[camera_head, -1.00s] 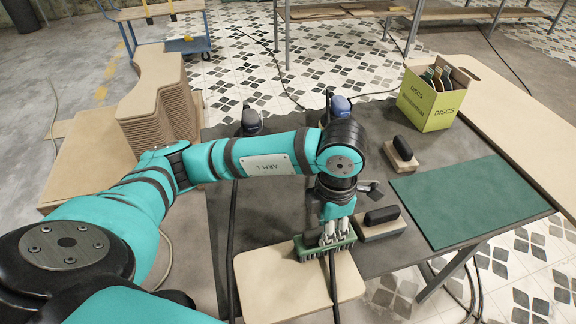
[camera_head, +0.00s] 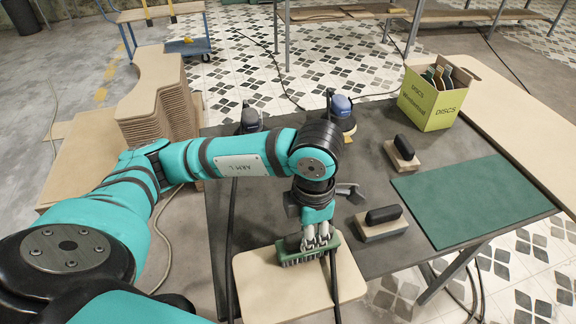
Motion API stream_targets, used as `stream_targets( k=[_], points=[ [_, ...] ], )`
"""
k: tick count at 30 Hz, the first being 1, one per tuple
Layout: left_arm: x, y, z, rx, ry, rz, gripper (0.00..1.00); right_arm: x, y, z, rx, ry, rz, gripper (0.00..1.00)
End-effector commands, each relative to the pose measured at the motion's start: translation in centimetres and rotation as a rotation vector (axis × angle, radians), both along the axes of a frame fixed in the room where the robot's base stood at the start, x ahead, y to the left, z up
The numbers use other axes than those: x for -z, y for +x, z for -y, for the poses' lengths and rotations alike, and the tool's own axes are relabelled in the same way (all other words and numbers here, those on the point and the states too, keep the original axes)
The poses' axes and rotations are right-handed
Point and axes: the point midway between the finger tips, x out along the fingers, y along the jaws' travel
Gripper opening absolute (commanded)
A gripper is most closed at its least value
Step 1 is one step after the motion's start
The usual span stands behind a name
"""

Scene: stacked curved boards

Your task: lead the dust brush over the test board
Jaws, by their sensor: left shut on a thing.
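My left gripper (camera_head: 318,238) is shut on the dust brush (camera_head: 292,255), a green block with bristles below. The brush is at the far edge of the test board (camera_head: 285,292), a pale flat board with rounded corners at the table's front. The bristles appear to be on or just above the board; I cannot tell which. My left wrist hides part of the table behind the brush. My right gripper is not in view.
Two sanding blocks with black handles (camera_head: 382,215) (camera_head: 401,148) stand right of the brush. A green mat (camera_head: 475,200) lies further right, with a yellow-green disc box (camera_head: 433,100) behind. Sanders (camera_head: 342,108) stand at the back. Dark hoses (camera_head: 231,240) hang over the front. Stacked curved boards (camera_head: 160,95) are left.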

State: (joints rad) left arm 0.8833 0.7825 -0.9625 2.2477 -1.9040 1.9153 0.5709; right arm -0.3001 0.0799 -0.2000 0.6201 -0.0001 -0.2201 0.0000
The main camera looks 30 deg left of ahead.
Motion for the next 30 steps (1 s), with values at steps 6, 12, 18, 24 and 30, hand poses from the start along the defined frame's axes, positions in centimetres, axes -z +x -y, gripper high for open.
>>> stream_targets(
  k=[6, 12, 18, 24, 30],
  points=[
    [0.1, -0.2, -0.1, 0.0, 0.002, -0.004, 0.0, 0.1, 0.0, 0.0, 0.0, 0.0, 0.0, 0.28],
    [0.2, -0.4, -0.3, 0.001, 0.002, -0.004, 0.0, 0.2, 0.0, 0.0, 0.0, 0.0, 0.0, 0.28],
    [0.3, -1.6, -1.3, 0.0, 0.002, -0.004, 0.0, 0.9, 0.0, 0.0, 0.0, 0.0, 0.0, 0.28],
    [0.2, -2.5, -2.1, 0.001, 0.003, -0.005, 0.0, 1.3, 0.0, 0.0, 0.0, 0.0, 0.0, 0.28],
    [0.1, -2.7, -2.2, 0.001, 0.002, -0.006, 0.0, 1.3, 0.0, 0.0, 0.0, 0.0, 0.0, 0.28]
  ],
)
